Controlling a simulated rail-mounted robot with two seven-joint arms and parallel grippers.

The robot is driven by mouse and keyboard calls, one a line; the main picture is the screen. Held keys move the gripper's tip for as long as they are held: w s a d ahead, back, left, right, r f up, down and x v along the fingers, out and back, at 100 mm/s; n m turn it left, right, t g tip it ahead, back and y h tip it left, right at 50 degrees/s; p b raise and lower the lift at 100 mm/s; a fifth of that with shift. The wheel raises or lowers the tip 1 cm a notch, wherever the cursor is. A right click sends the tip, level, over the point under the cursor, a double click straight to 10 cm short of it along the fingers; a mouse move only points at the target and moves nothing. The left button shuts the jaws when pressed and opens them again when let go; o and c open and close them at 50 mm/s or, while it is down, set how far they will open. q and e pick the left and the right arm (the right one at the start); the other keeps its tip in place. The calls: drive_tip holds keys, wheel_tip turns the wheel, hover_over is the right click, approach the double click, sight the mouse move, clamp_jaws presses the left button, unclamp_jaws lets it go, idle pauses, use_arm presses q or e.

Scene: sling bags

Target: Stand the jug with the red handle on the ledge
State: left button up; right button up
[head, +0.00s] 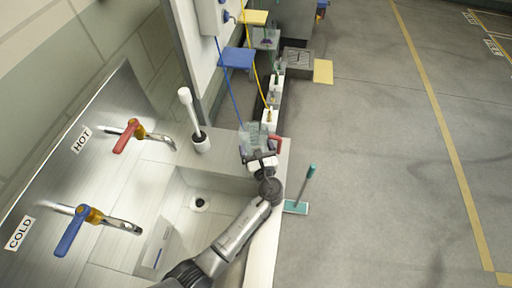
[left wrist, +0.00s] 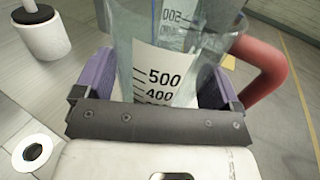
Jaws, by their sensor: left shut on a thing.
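The clear measuring jug (head: 253,136) with the red handle (head: 277,143) is at the far right corner of the sink unit. In the left wrist view the jug (left wrist: 165,45) shows dark volume marks, and its red handle (left wrist: 277,60) sticks out to the right. My left gripper (head: 262,158) is shut on the jug, with a purple finger on either side of it. The jug looks upright or nearly so. It is over or on the pale ledge (head: 228,158) behind the basin; its base is hidden, so I cannot tell whether it touches. My right gripper is out of view.
A white brush in its holder (head: 201,143) stands on the ledge left of the jug. Hot (head: 127,136) and cold (head: 72,231) taps project over the basin with its drain (head: 198,203). A teal squeegee (head: 298,205) is beside the unit. Floor at right is clear.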

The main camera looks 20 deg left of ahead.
use_arm(q)
drive_tip(key=o, duration=0.8)
drive_tip(key=shift+f, duration=0.1)
drive_tip(key=shift+o, duration=0.2)
drive_tip(key=shift+s+d+r, duration=0.15)
drive_tip(key=shift+r, duration=0.05)
drive_tip(key=p+v, duration=0.4)
drive_tip(key=v, duration=0.6)
drive_tip(key=shift+s+d, duration=0.5)
drive_tip(key=shift+s, duration=0.1)
